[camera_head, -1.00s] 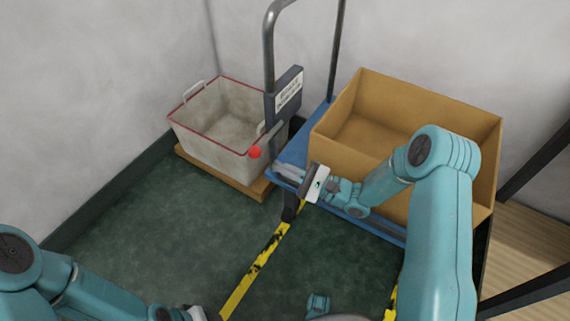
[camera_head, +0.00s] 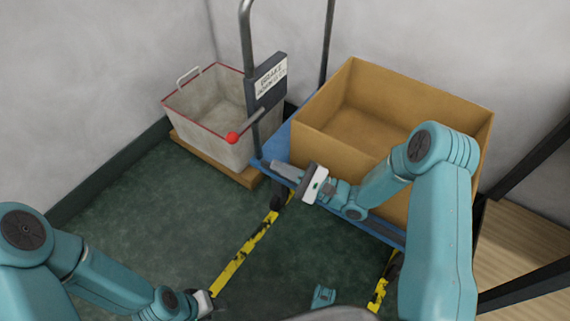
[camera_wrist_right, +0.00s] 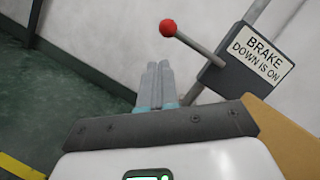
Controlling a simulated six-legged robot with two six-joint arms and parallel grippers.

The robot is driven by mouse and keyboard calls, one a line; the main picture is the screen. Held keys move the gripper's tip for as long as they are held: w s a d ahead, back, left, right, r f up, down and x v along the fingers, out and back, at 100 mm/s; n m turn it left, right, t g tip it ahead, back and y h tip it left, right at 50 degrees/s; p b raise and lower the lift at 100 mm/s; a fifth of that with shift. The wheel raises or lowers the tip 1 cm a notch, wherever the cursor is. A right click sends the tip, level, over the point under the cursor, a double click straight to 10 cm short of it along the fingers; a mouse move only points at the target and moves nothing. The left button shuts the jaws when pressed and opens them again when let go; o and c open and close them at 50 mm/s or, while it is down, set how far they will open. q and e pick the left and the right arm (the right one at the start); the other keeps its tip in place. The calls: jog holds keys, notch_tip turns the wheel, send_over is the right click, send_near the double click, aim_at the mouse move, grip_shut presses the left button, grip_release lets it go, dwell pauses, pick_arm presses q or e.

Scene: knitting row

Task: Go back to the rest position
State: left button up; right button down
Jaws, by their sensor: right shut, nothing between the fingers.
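My right gripper (camera_head: 272,164) is shut and empty, by the near left corner of the blue trolley (camera_head: 281,146). In the right wrist view its two fingers (camera_wrist_right: 155,78) lie together. The brake lever with a red knob (camera_head: 232,138) sticks out from a dark sign box on the trolley's post. In the right wrist view the knob (camera_wrist_right: 168,28) is above the fingers, apart from them. The sign (camera_wrist_right: 259,54) reads "BRAKE DOWN IS ON". My left arm enters at the lower left; its gripper end (camera_head: 203,302) is at the bottom edge, its fingers not clear.
A brown open box (camera_head: 440,92) stands on the trolley and looks empty. A grey bin with a red rim (camera_head: 205,135) stands on a wooden base at the left wall. Yellow-black tape (camera_head: 243,250) runs over the green floor. Dark bars cross at the right.

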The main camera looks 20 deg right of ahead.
jog(key=a+m+h, duration=0.1)
jog(key=a+h, duration=0.1)
jog(key=a, duration=0.3)
jog(key=s+f+n+g+h, duration=0.2)
jog(key=s+f+h, duration=0.1)
jog(key=f, duration=0.3)
jog(key=s+f+n+g+h, duration=0.1)
jog(key=s+f+h, duration=0.1)
jog(key=f+h, duration=0.3)
jog(key=s+d+f+n+g+h, duration=0.1)
jog(key=s+d+f+n+g, duration=0.1)
jog(key=s+f+n+g, duration=0.5)
jog(key=s+d+f+n+g+h, duration=0.25)
jog(key=s+n, duration=0.25)
jog(key=s, duration=0.6)
pick_arm(q)
notch_tip(320, 180, up, 28)
jog(key=p, duration=2.7)
jog(key=shift+s+d+f, duration=0.2)
jog(key=shift+f, duration=0.05)
pick_arm(e)
notch_tip(320, 180, up, 28)
jog(key=a+n, duration=0.1)
jog(key=shift+s+y, duration=0.2)
jog(key=shift+y, duration=0.25)
